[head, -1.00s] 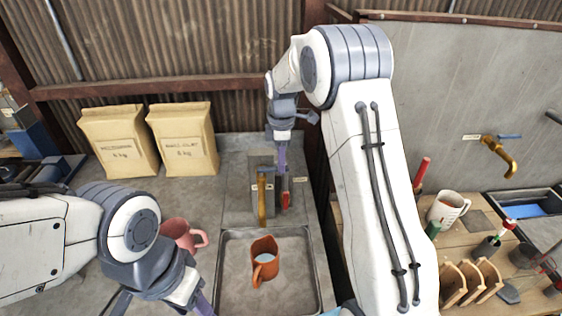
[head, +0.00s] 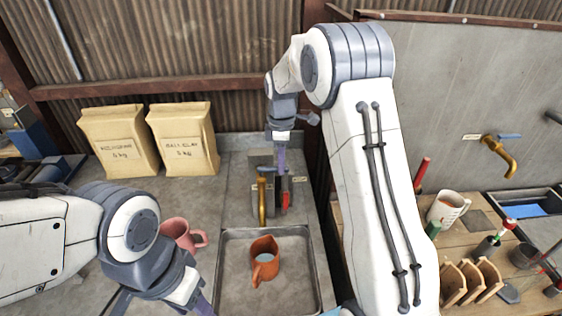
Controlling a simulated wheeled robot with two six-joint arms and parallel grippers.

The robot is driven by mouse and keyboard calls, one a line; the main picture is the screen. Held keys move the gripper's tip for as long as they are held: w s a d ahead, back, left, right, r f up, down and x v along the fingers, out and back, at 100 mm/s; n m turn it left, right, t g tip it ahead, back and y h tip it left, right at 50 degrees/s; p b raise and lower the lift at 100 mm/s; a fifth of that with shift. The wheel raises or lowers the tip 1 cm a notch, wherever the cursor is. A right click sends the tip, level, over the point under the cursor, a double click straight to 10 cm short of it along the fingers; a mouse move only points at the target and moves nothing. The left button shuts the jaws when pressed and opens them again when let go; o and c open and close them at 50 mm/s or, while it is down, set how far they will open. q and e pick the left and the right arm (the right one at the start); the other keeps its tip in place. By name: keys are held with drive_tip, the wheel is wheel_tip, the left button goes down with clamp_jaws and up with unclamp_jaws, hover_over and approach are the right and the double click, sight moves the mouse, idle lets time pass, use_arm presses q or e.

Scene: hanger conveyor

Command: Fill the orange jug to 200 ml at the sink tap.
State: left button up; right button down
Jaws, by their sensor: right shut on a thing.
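The orange jug (head: 265,262) stands upright in the shallow metal sink (head: 230,297), its handle toward me. Something pale shows inside it; I cannot read the level. The brass sink tap (head: 262,205) is just behind the jug, its spout pointing toward it. I cannot make out a stream. My left gripper (head: 203,303) is at the bottom edge, left of the sink, cut off by the frame.
A pink mug (head: 178,233) stands left of the sink, close to my left arm. Two paper bags (head: 118,142) stand at the back left.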

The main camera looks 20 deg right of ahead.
drive_tip(key=m, duration=0.1)
drive_tip(key=s+m, duration=0.1)
drive_tip(key=m, duration=0.1)
drive_tip(key=shift+s+a, duration=0.2)
drive_tip(key=shift+a, duration=0.2)
drive_tip(key=c, duration=0.8)
unclamp_jaws()
drive_tip(key=shift+o, duration=0.2)
drive_tip(key=shift+r, duration=0.1)
wheel_tip(320, 180, up, 10)
drive_tip(key=b, duration=0.2)
drive_tip(key=shift+r, duration=0.15)
